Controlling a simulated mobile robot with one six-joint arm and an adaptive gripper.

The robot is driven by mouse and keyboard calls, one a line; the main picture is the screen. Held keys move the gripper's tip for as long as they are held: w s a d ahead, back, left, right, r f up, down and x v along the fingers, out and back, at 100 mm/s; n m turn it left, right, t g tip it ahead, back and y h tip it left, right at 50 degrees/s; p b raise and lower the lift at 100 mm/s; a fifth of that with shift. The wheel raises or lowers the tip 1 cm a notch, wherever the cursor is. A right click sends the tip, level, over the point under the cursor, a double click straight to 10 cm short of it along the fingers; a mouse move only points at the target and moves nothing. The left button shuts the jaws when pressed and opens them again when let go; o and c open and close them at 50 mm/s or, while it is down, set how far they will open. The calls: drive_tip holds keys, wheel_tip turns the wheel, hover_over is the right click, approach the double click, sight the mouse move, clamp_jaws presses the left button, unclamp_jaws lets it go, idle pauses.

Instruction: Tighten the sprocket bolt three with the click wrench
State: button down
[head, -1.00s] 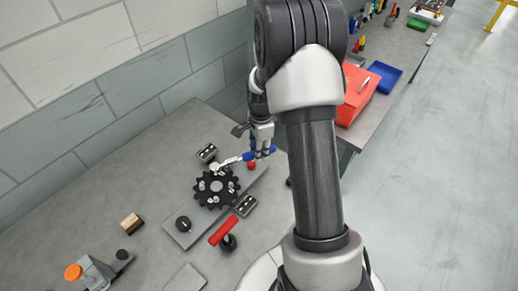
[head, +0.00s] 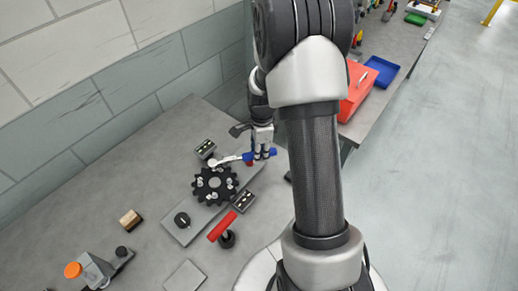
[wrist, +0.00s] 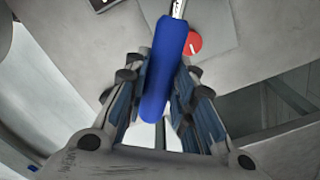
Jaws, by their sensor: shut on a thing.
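The click wrench (head: 248,156) has a blue handle and a silver shaft with a round head. My gripper (head: 263,154) is shut on its blue handle, which also fills the middle of the wrist view (wrist: 166,75). The wrench head reaches left to the upper edge of the black sprocket (head: 214,184). Several bolts show on the sprocket around its grey hub; I cannot tell their numbers or whether the head sits on one. The sprocket lies on a grey plate (head: 180,237) on the bench.
A red-handled clamp (head: 222,227) stands at the plate's front edge. Small dark boxes (head: 205,149) (head: 243,201) flank the sprocket. A red button-like disc (wrist: 194,43) lies beside the wrench. A red bin (head: 356,88) and blue tray (head: 382,71) are on the far bench.

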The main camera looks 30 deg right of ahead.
drive_tip(key=shift+s+a, duration=0.1)
drive_tip(key=shift+s, duration=0.15)
drive_tip(key=shift+s+m, duration=0.1)
drive_tip(key=shift+m, duration=0.2)
drive_tip(key=shift+s+a+m, duration=0.3)
drive_tip(key=shift+s+m, duration=0.2)
drive_tip(key=shift+s, duration=0.1)
drive_tip(key=shift+s, duration=0.1)
drive_tip(key=shift+s+a+m, duration=0.4)
drive_tip(key=shift+s+m, duration=0.15)
drive_tip(key=shift+m, duration=0.05)
drive_tip(key=shift+s+a+m, duration=0.4)
drive_tip(key=shift+s+m, duration=0.1)
drive_tip(key=shift+s, duration=0.05)
